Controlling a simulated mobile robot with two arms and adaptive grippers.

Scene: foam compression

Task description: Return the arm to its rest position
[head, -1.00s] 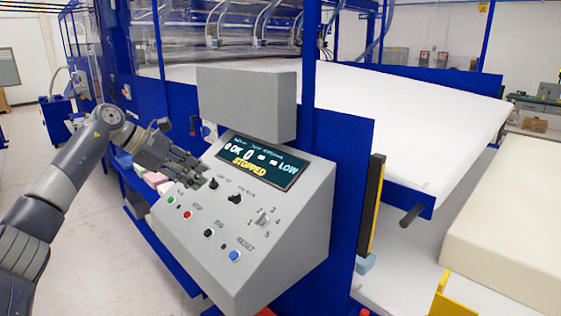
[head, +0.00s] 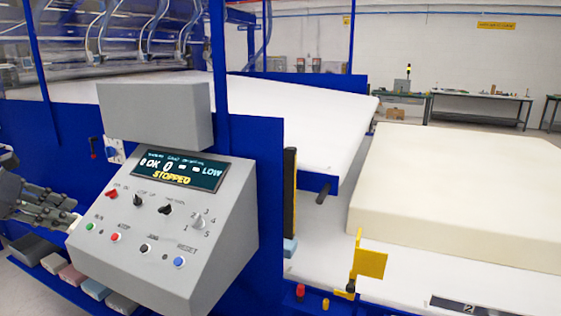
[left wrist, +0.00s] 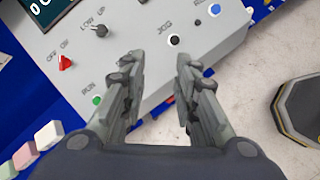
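My left gripper (head: 52,214) shows at the left edge of the head view, just left of the grey control panel (head: 215,235). In the left wrist view its two fingers (left wrist: 160,62) are apart with nothing between them, and the panel face (left wrist: 140,20) lies beyond them. The panel's screen (head: 178,172) reads STOPPED and LOW. The panel carries a red switch (head: 111,194), a green button (head: 90,226), a red button (head: 115,237), a black button (head: 145,248) and a blue button (head: 179,261). My right gripper is in no view.
Coloured blocks (head: 72,275) sit on a blue ledge below the panel. A large cream foam block (head: 460,190) lies on a white surface at right. A yellow bracket (head: 371,262) stands near its corner. Open floor (left wrist: 270,55) shows beside the panel in the wrist view.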

